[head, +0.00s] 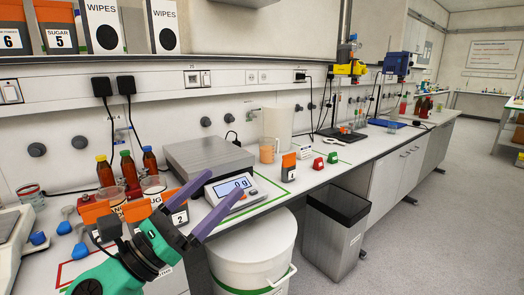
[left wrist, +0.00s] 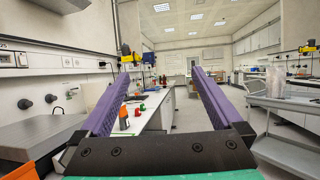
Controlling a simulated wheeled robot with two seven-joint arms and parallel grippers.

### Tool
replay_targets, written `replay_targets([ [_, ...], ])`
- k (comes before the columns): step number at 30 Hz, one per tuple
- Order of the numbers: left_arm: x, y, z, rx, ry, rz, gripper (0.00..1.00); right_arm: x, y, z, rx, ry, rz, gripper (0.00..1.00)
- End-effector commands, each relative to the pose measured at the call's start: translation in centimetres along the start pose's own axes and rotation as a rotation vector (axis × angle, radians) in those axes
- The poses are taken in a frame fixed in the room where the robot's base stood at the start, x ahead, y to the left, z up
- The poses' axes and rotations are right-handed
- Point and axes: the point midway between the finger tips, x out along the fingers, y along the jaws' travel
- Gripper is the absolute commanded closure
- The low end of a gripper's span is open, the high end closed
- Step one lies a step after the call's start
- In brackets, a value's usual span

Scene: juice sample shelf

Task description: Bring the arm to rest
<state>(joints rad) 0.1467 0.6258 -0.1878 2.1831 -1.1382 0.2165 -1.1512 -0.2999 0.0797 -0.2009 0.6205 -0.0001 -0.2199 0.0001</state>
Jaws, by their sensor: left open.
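My left gripper (head: 199,214) is in the head view at the lower left. Its two purple fingers are spread apart with nothing between them. It hangs above the front of the bench, in front of the scale (head: 228,185), whose display seems to read 0 g. In the left wrist view the fingers of the left gripper (left wrist: 168,85) frame the room, and the space between them is empty. The green and black wrist of my left arm hides part of the orange-labelled containers (head: 141,210) behind it. My right gripper is in neither view.
Brown bottles (head: 128,169) with coloured caps stand left of the scale. A white bucket (head: 252,255) and a grey bin (head: 333,235) stand below the bench edge. The floor at right is clear.

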Motion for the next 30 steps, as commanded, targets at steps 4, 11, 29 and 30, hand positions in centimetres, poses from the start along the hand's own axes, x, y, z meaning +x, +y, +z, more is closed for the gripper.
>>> replay_targets([
  [4,-6.7,10.6,-2.6,-0.888,-0.282,0.544,0.0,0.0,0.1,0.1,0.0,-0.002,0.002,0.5],
  [11,-21.2,14.1,-16.8,-1.729,-0.603,1.313,0.0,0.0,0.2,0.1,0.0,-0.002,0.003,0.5],
  [29,-38.3,-0.5,-34.1,1.802,0.817,-2.128,0.0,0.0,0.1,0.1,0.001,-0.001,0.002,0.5],
  [30,-38.9,-0.4,-35.6,1.793,0.813,-2.134,0.0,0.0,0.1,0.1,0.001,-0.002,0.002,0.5],
])
